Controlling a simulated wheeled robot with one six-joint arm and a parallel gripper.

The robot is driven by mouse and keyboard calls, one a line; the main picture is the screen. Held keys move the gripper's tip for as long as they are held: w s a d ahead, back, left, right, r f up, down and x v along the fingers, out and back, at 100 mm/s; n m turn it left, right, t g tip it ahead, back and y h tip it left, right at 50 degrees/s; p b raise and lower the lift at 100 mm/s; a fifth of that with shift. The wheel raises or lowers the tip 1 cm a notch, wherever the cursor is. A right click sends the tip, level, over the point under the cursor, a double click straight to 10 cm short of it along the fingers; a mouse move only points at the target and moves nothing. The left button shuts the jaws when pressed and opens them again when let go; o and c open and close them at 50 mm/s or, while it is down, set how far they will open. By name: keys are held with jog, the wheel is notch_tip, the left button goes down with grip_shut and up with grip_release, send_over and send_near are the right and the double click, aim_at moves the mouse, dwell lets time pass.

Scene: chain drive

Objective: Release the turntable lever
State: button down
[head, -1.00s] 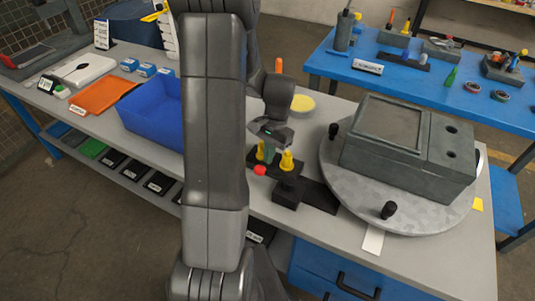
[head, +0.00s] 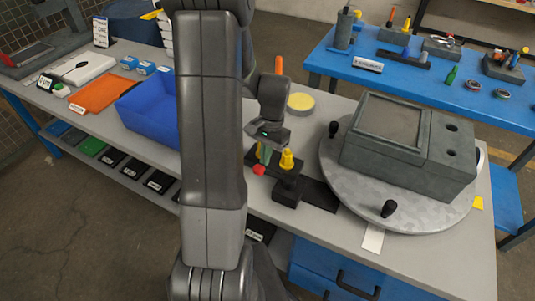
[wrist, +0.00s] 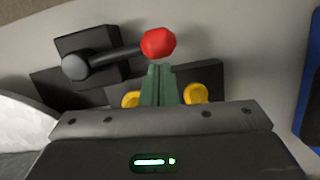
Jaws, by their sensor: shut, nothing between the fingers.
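The lever is a dark arm (wrist: 115,55) with a red ball knob (wrist: 158,43), running from a round pivot on a black block (wrist: 90,42). In the head view the red knob (head: 259,169) sits on the near side of the black fixture, left of the turntable (head: 345,198). My gripper (wrist: 158,75) has its green fingers shut together and empty. The fingertips appear just short of the knob in the wrist view; whether they touch it I cannot tell. In the head view my gripper (head: 264,156) is directly above and behind the knob.
A grey box (head: 410,145) and black handles sit on the turntable. A blue bin (head: 150,112) stands left, partly behind my arm. A yellow-topped disc (head: 301,101) lies behind.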

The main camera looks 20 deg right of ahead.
aim_at(257, 170)
jog(key=a+n, duration=0.1)
jog(key=s+a+n, duration=0.1)
jog(key=n, duration=0.1)
jog(key=shift+s+a+g+b, duration=0.15)
jog(key=shift+g+b, duration=0.15)
jog(key=shift+b, duration=0.1)
jog(key=shift+s+a+n+h, duration=0.4)
jog(key=shift+s+a+n, duration=0.2)
jog(key=shift+n, duration=0.3)
jog(key=s+a+n+h+b, duration=0.1)
jog(key=s+n+h+b, duration=0.1)
jog(key=s+n, duration=0.7)
jog(key=shift+s+a+n, duration=0.35)
jog(key=shift+s+n, duration=0.05)
jog(key=shift+n, duration=0.7)
jog(key=shift+s+g+h, duration=0.1)
jog(key=shift+g+h, duration=0.2)
